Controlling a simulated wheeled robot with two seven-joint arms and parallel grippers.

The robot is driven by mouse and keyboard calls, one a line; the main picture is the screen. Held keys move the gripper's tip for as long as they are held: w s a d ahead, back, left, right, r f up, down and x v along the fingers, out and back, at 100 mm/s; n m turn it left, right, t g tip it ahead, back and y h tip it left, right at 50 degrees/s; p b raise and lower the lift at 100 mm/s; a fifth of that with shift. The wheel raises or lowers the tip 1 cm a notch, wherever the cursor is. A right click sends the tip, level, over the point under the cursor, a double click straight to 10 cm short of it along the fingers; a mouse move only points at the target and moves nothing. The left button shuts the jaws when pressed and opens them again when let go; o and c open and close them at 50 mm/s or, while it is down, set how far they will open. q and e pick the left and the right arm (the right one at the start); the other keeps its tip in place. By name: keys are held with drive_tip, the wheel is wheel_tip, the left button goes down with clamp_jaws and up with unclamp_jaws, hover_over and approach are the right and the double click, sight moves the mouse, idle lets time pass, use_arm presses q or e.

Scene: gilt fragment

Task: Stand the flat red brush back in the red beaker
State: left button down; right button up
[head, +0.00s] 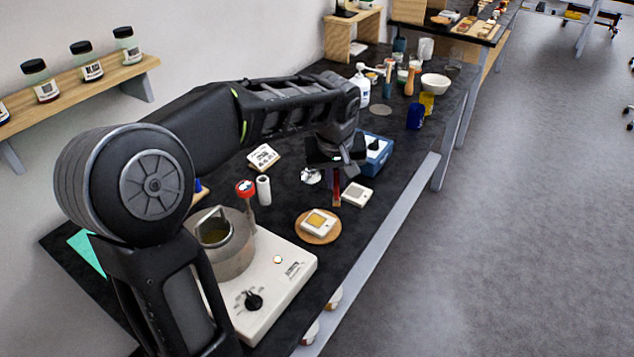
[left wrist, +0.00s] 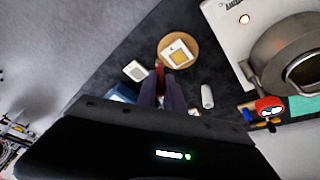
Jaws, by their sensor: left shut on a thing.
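My left gripper (head: 334,172) is shut on a flat red brush (head: 336,187), held over the dark bench. In the left wrist view the red brush (left wrist: 160,76) shows as a narrow red strip between the two fingers of the left gripper (left wrist: 162,90); the rest of it is hidden by the fingers. I cannot make out a red beaker in either view; my left arm covers part of the bench. My right gripper is not in view.
A hot plate with a metal pot (head: 231,250) stands at the near end. A round wooden board (head: 318,226), a pale square block (head: 357,194) and a blue box (head: 374,150) lie near the gripper. Blue (head: 415,116) and yellow (head: 427,103) cups stand further back.

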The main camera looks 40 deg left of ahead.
use_arm(q)
drive_tip(key=w+d+f+m+h, duration=0.1)
drive_tip(key=d+f+m, duration=0.3)
drive_tip(key=d, duration=0.5)
drive_tip(key=w+d+f+m+h, duration=0.2)
drive_tip(key=d+f+m, duration=0.2)
drive_tip(key=d+f, duration=0.3)
drive_tip(key=shift+d+m, duration=0.4)
drive_tip(key=shift+d, duration=0.65)
drive_tip(key=shift+f, duration=0.1)
